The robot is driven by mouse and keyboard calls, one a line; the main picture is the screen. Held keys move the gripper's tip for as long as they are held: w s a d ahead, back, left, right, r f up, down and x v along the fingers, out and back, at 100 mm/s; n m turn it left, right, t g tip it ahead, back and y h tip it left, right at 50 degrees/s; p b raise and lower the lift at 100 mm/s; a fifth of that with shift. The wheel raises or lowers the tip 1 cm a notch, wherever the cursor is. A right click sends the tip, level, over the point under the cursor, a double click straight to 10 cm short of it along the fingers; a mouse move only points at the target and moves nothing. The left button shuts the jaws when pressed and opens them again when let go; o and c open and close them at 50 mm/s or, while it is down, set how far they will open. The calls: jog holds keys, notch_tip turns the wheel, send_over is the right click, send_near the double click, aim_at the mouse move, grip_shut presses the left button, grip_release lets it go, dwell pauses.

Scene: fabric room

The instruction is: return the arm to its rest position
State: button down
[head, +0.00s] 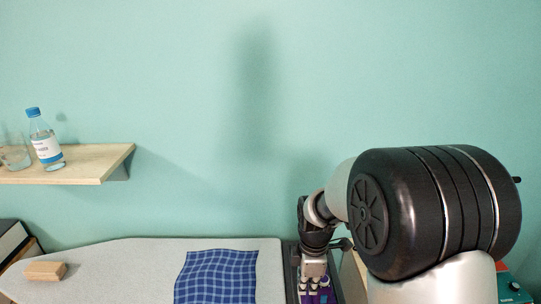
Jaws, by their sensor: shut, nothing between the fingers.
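My arm reaches in from the lower right, with its large black joint housing nearest the camera. My gripper (318,246) is at its far end, low in the picture, beside the right end of the ironing board (120,262). It is shut, with nothing seen held in it. The wrist and the arm hide part of the gripper and the area right of it. A small purple thing (322,292) with pale parts shows just below the gripper at the bottom edge; I cannot tell what it is or whether they touch.
A blue checked cloth (215,277) lies on the board, with a wooden block (45,271) at its left. A wall shelf (90,165) at left holds a blue-capped bottle (46,143) and a clear glass (13,153). The wall above is clear.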

jog(key=s+d+r+m+t, duration=0.2)
jog(key=s+r+m, duration=0.7)
jog(key=r, duration=0.5)
jog(key=s+d+r+m+t+b, duration=0.1)
jog(key=s+r+m+t, duration=0.1)
jog(key=s+m, duration=0.6)
jog(key=s+r, duration=0.1)
jog(key=s, duration=0.5)
jog(key=shift+s, duration=0.1)
